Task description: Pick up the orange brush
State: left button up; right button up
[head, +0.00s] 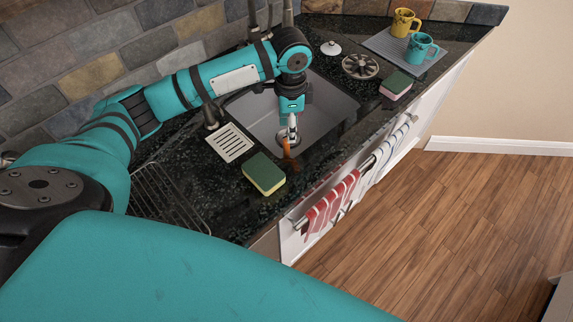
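The orange brush (287,147) shows as a narrow orange piece at the front side of the grey sink (334,114), directly below my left gripper. My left gripper (292,122) points down over the sink, its fingers seen nearly edge-on. The fingertips are at the upper end of the orange piece in the picture. I cannot tell whether they touch it or are closed on it. Part of the brush is hidden by the gripper. My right gripper is not in view.
A green and yellow sponge (264,174) lies on the black counter left of the brush, near a slotted white tray (229,142). A pink and green sponge (396,86), a round dark strainer (360,67), and yellow (402,23) and teal (420,49) mugs stand further right.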

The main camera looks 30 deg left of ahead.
aim_at(286, 140)
pick_arm(q)
jog(key=shift+f, duration=1.1)
jog(key=shift+s+a+f+p, duration=0.1)
jog(key=shift+f+p, duration=0.25)
jog(key=f, duration=0.1)
jog(key=f+p, duration=0.1)
jog(key=f, duration=0.1)
jog(key=shift+s+a+f, duration=0.1)
jog(key=shift+a+f, duration=0.2)
jog(key=shift+a, duration=0.05)
jog(key=shift+f, duration=0.45)
jog(key=shift+d, duration=0.1)
grip_shut()
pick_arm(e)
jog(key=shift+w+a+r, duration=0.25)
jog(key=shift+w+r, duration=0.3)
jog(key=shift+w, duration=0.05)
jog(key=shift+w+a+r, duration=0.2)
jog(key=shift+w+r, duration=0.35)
